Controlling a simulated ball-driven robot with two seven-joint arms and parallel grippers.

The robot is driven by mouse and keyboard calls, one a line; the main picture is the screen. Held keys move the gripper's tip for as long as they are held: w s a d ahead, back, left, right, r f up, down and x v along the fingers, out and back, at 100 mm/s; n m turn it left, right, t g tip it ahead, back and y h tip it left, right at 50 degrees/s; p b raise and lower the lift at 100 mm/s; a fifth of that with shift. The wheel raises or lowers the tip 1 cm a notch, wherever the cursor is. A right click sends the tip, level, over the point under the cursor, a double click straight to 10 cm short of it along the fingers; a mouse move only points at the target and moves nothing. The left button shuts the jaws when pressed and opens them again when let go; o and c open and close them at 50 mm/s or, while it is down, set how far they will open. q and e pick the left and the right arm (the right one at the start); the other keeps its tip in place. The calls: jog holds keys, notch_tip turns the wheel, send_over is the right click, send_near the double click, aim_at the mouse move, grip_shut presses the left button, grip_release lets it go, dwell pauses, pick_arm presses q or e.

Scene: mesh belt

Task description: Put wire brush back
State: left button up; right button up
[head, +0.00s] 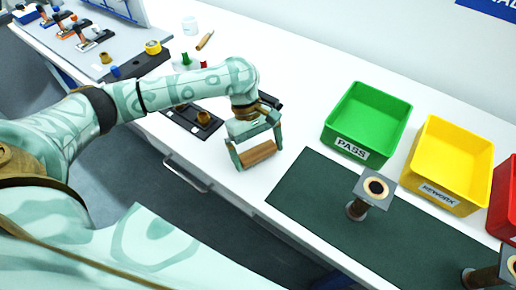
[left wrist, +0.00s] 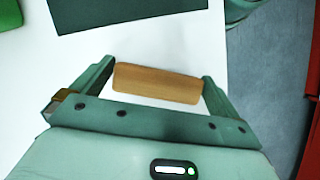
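A brown wooden block, which looks like the back of the wire brush (head: 258,153), lies between the fingertips of my left gripper (head: 257,153), over the white bench near its front edge. In the left wrist view the wooden block (left wrist: 157,83) spans the gap between the two widely spaced fingers (left wrist: 158,84), its ends appearing to meet both. No bristles show. I cannot tell whether the block touches the bench. My right gripper is in neither view.
Green (head: 368,116), yellow (head: 449,165) and red (head: 508,205) bins stand at the right. A dark green mat (head: 318,190) lies in front, with a plate-topped stand (head: 372,190) on it. A black tray (head: 183,121) sits just left of the gripper. A wooden-handled tool (head: 205,40) lies farther back.

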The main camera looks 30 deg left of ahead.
pick_arm(q)
jog(key=p+v, duration=0.4)
jog(key=v, duration=0.8)
jog(key=shift+p, duration=0.4)
jog(key=shift+r, duration=0.15)
dwell(0.8)
